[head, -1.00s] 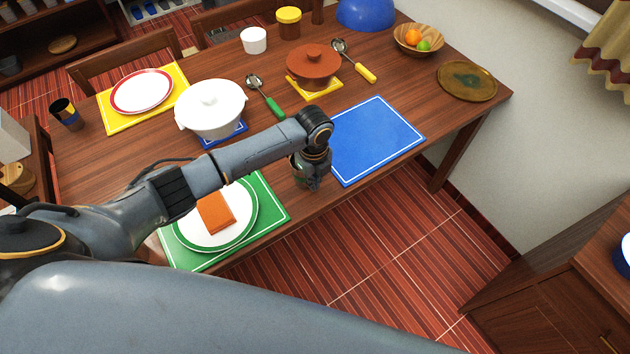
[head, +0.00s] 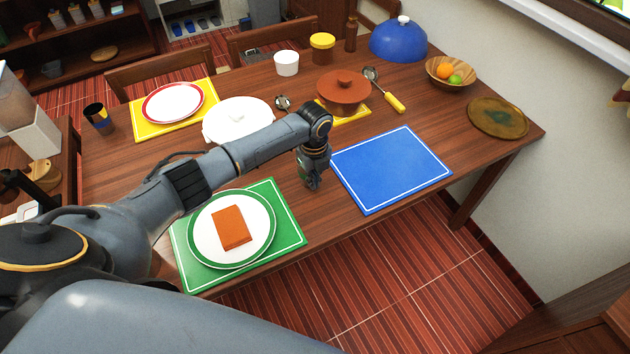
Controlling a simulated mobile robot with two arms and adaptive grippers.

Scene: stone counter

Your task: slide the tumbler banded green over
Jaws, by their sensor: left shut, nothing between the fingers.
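My left gripper (head: 312,183) points down at the table between the green mat and the blue mat. It is shut, its fingers low near the wood. A small dark shape with a trace of green shows at the fingers; I cannot tell whether it is part of a tumbler. No green-banded tumbler shows clearly. My right gripper is not in view.
A green mat (head: 293,236) holds a plate (head: 203,248) with an orange napkin (head: 232,228). The blue mat (head: 390,168) is bare. A white pot (head: 238,117) stands behind my left arm, a brown pot (head: 343,92) farther back. Bare wood lies around the gripper.

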